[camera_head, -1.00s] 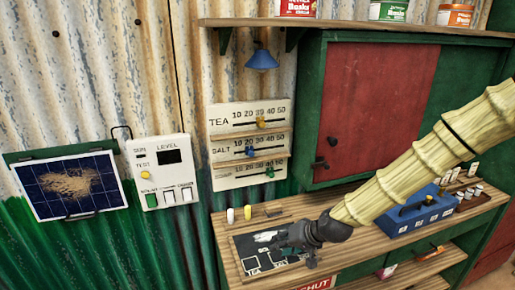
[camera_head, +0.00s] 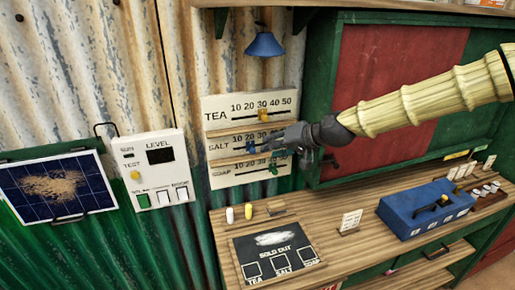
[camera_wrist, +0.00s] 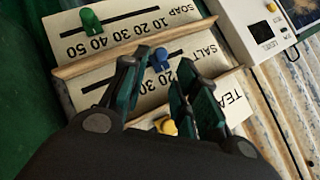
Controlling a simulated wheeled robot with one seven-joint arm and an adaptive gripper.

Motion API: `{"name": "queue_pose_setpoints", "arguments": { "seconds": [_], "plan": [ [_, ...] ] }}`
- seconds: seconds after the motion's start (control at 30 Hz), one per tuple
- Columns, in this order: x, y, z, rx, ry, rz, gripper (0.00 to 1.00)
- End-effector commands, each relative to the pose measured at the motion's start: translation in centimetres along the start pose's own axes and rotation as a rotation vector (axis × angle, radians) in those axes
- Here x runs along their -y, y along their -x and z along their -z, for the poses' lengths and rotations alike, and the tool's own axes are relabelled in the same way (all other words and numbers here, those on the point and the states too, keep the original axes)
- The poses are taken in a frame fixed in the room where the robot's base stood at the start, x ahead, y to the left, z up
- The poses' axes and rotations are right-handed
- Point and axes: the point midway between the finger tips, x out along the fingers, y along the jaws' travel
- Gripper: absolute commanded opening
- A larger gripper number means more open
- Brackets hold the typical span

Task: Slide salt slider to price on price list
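The blue salt slider (camera_head: 251,149) sits in the middle row of the white price board, near the 20 mark. It also shows in the wrist view (camera_wrist: 160,57). My gripper (camera_head: 268,144) is at the board beside it. In the wrist view my gripper (camera_wrist: 164,64) is open, its two fingers apart with the blue knob between or just beyond the tips. I cannot tell whether they touch it. The fingers hide part of the SALT scale. A small white card (camera_head: 351,219) with unreadable print stands on the counter; I cannot tell whether it is the price list.
The yellow tea slider (camera_head: 263,115) is above and the green soap slider (camera_head: 273,168) below, with wooden ledges between rows. A blue cash box (camera_head: 425,210) and a SOLD OUT slate (camera_head: 240,258) are on the counter. A switch panel (camera_head: 160,170) hangs left.

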Motion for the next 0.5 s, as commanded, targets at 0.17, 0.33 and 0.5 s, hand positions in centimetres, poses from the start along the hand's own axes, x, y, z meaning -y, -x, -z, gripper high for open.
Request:
{"name": "queue_pose_setpoints", "arguments": {
  "seconds": [0.17, 0.33, 0.5],
  "plan": [
    [0.2, -2.0, 0.0, 0.002, 0.0, 0.001, 0.3],
    [0.2, -3.9, 0.0, 0.003, 0.001, 0.001, 0.3],
    [0.4, -5.8, -0.1, 0.004, 0.001, 0.002, 0.3]
  ]
}}
